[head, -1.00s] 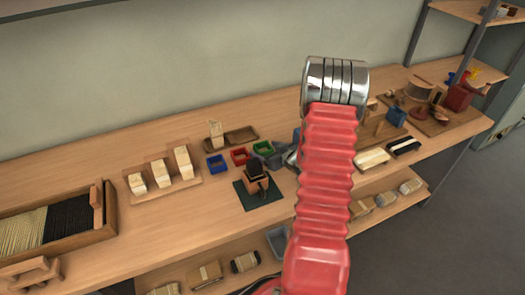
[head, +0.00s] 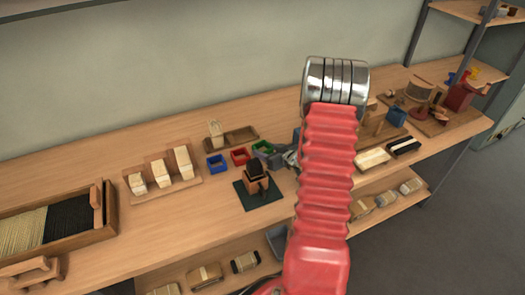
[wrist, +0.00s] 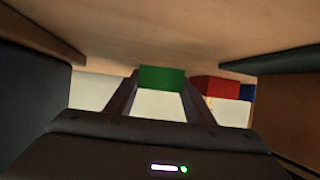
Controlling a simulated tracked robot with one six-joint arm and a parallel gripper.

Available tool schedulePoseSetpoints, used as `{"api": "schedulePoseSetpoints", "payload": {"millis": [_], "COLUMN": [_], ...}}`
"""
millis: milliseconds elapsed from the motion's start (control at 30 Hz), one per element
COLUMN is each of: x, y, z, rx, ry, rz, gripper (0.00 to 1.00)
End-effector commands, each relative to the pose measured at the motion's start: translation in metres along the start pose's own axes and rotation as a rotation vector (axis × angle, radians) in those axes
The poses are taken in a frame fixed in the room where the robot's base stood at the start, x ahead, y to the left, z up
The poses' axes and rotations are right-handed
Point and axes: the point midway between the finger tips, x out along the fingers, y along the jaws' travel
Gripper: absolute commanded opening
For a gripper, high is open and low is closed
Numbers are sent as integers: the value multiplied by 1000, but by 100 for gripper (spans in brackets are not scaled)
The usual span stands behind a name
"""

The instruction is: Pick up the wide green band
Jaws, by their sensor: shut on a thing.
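The wide green band (head: 262,147) is a small square ring near the middle of the bench, at the right end of a row with a red and a blue one. My gripper (head: 267,158) reaches it from the right, partly hidden behind my red arm. In the wrist view the green band (wrist: 162,78) sits between the two fingertips, and my gripper (wrist: 161,88) is shut on it. I cannot tell whether the band is clear of the bench.
The red band (head: 240,156) and blue band (head: 216,164) stand just left. A brown block stand (head: 256,184) on a dark green mat (head: 270,203) is close in front. A wooden tray (head: 240,135) lies behind.

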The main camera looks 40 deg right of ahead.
Motion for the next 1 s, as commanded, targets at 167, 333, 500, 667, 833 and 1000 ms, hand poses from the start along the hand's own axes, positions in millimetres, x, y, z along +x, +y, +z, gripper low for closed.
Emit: {"api": "schedulePoseSetpoints", "payload": {"millis": [167,333,500,667,833,1000], "x": [0,-1,-5,-13,-24,-35], "y": [0,0,0,0,0,0], "z": [0,-2,-10,-27,-51,-72], "rx": [0,-1,-2,-3,-3,-3], "ry": [0,0,1,2,3,2], "rz": [0,0,0,1,1,0], "gripper": [27,27,27,27,27,27]}}
